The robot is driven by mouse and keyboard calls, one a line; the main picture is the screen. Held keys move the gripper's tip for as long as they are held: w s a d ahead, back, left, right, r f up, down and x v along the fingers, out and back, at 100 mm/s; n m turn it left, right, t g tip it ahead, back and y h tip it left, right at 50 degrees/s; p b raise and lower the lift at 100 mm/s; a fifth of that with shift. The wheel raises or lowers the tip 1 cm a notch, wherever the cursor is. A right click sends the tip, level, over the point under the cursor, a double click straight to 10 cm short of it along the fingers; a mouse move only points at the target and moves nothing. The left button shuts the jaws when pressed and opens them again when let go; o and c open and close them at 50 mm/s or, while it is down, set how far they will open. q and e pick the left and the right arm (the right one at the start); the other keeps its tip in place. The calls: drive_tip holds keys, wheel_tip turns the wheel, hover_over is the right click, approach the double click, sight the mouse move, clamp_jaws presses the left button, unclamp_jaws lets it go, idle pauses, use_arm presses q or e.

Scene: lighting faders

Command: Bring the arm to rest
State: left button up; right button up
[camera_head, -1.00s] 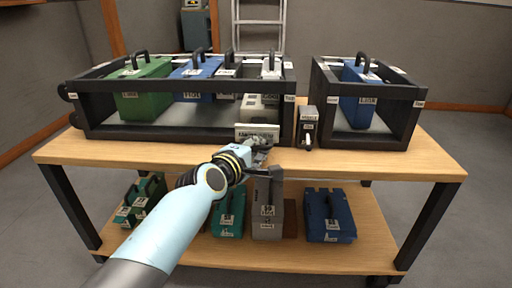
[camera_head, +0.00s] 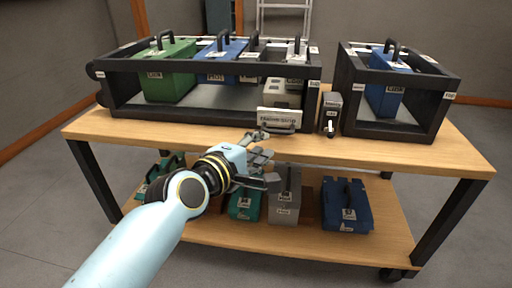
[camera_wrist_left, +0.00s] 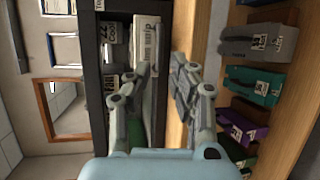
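My left arm (camera_head: 150,230), light blue with a black and yellow-ringed wrist, reaches in from the lower left in the head view. Its grey left gripper (camera_head: 266,160) is in front of the table's front edge. The two fingers are apart and nothing is between them. In the left wrist view the gripper (camera_wrist_left: 160,70) also shows open, with a strip of wooden tabletop and the rack's dark frame beyond it. The white label plate (camera_head: 279,117) at the rack's front is just beyond the fingers, apart from them in the head view. My right gripper is not in view.
The wooden table (camera_head: 400,150) carries a wide black rack (camera_head: 200,124) with several cases, a small grey lever box (camera_head: 331,112) and a smaller rack (camera_head: 390,127). Cases, including a blue one (camera_head: 346,207), stand on the lower shelf (camera_head: 385,235). The floor at left is clear.

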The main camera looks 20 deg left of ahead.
use_arm(q)
drive_tip(key=shift+v, duration=0.75)
